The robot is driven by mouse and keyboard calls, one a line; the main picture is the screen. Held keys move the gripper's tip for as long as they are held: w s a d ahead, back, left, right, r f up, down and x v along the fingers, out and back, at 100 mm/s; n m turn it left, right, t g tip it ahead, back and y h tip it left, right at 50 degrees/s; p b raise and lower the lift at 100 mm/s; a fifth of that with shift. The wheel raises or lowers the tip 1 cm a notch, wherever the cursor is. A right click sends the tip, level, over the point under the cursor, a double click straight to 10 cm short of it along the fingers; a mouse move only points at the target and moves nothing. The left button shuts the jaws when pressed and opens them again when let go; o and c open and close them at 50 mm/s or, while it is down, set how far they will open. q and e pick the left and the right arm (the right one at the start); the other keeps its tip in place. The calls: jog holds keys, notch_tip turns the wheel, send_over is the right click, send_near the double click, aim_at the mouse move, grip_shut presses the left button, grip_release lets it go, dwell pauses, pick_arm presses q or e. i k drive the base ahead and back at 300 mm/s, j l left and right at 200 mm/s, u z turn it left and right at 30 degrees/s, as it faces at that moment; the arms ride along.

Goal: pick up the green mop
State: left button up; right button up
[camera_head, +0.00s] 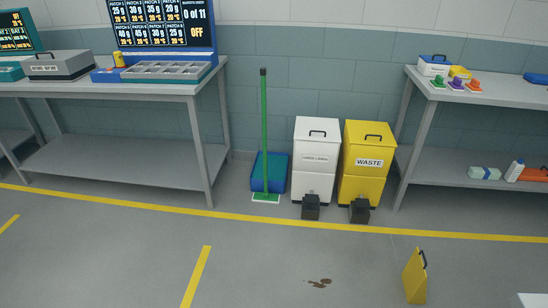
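The green mop (264,135) stands nearly upright on the floor against the back wall. It has a thin green handle with a black top end. A flat green and white head (266,198) lies at its foot. A blue bin or bucket (276,172) stands just behind its lower part. The mop is between the left workbench and the white bin. Neither of my grippers shows in the head view.
A grey workbench (100,90) stands left, another bench (490,93) right. A white bin (316,150) and yellow WASTE bin (364,180) have black pedals in front. A yellow floor sign (415,275) and brown spill (319,283) are nearer. Other floor in front is mostly clear.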

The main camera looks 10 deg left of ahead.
aim_at(260, 197)
jog(key=i+l+u, duration=0.15)
jog(key=i, duration=0.3)
jog(key=i+l+u, duration=0.1)
jog(key=i, duration=0.35)
jog(key=i+l+u, duration=0.15)
jog(key=i, duration=0.3)
jog(key=i+l+u, duration=0.1)
jog(key=i+l, duration=0.25)
jog(key=i, duration=0.05)
